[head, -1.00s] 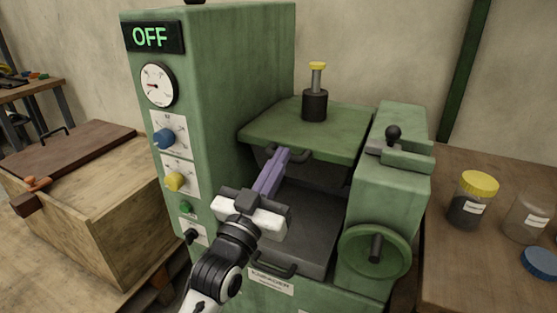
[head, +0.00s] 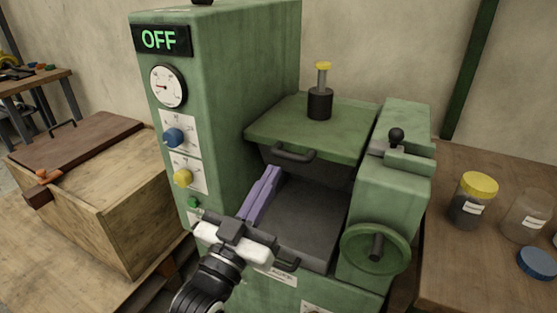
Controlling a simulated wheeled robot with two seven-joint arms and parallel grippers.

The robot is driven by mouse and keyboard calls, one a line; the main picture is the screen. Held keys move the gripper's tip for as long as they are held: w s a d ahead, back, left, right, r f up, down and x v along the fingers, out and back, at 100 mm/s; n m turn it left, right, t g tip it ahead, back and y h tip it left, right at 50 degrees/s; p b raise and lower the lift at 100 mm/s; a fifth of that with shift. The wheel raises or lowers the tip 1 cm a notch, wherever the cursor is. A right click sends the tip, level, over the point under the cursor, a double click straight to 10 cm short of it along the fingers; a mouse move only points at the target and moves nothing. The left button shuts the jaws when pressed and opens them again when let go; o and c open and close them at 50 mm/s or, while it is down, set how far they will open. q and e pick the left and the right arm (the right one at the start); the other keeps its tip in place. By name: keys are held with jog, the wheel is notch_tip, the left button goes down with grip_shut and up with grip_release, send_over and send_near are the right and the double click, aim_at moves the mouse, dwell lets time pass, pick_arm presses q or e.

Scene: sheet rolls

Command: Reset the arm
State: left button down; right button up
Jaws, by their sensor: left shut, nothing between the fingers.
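My left gripper (head: 268,183) comes in from the lower left, with purple fingers shut together and nothing between them. Its fingertips are over the left part of the machine's dark tray (head: 308,218), apart from the lid handle (head: 292,154). The green machine (head: 222,95) has a raised lid (head: 312,128) and a display (head: 163,39) reading OFF. My right gripper does not show.
A handwheel (head: 376,249) and a lever with a black knob (head: 396,137) are at the machine's right. A wooden crate (head: 120,215) stands at left. Yellow-lidded (head: 472,200) and clear (head: 525,217) jars stand on the right table.

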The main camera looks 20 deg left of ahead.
pick_arm(q)
jog(key=s+d+f+g+p, duration=0.1)
jog(key=s+f+g, duration=0.3)
jog(key=f, duration=0.7)
jog(key=s+d+f+m+g+h+p, duration=0.1)
jog(key=s+d+f+g, duration=0.2)
jog(key=s+f, duration=0.5)
jog(key=s+d+f+m+g+h+p, duration=0.1)
jog(key=s+f+g, duration=0.5)
jog(key=f, duration=0.9)
jog(key=shift+s+d+f, duration=0.3)
jog(key=shift+s+d, duration=0.2)
jog(key=shift+s, duration=0.1)
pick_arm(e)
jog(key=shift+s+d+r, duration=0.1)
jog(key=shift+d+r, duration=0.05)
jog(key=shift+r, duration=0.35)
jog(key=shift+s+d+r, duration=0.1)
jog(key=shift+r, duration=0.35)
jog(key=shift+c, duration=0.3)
